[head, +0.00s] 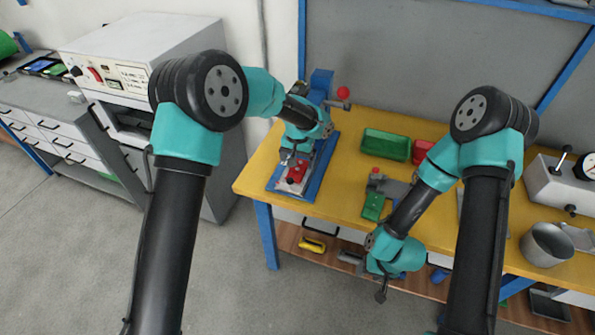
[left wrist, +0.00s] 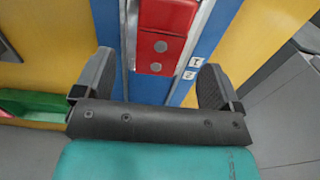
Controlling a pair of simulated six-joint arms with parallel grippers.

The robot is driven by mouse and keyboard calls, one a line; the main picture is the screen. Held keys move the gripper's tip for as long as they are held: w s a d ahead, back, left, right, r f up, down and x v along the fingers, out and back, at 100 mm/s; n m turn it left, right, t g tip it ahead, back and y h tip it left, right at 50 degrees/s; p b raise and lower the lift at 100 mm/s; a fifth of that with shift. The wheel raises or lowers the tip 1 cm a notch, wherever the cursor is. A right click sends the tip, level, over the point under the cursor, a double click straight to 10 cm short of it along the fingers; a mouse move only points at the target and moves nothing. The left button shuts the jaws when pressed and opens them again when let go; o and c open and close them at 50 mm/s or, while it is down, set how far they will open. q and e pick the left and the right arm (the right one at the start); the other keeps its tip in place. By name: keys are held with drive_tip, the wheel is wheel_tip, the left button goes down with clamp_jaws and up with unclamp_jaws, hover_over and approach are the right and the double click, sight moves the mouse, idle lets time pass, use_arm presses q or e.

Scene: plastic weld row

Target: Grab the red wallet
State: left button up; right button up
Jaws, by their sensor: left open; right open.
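The red wallet (head: 296,173) lies on the pale metal bed of a blue press (head: 317,178) at the left end of the yellow table. In the left wrist view the wallet (left wrist: 155,55) shows two grey round studs and lies between and beyond my fingers. My left gripper (head: 291,158) is open above the press bed, and the wallet shows just below it. In the left wrist view its two dark fingers (left wrist: 154,82) are wide apart with nothing between them. My right gripper (head: 382,292) hangs in front of the table's front edge, away from the wallet.
A green bin (head: 386,144) and a red bin (head: 422,151) stand at the middle back of the yellow table (head: 345,205). A grey-and-green device (head: 375,205) sits near the front edge. A metal cup (head: 546,244) stands at the right.

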sight(298, 167)
use_arm(q)
drive_tip(key=f, duration=0.4)
drive_tip(key=shift+w+f, duration=0.15)
drive_tip(key=shift+w, duration=0.15)
drive_tip(key=c, duration=1)
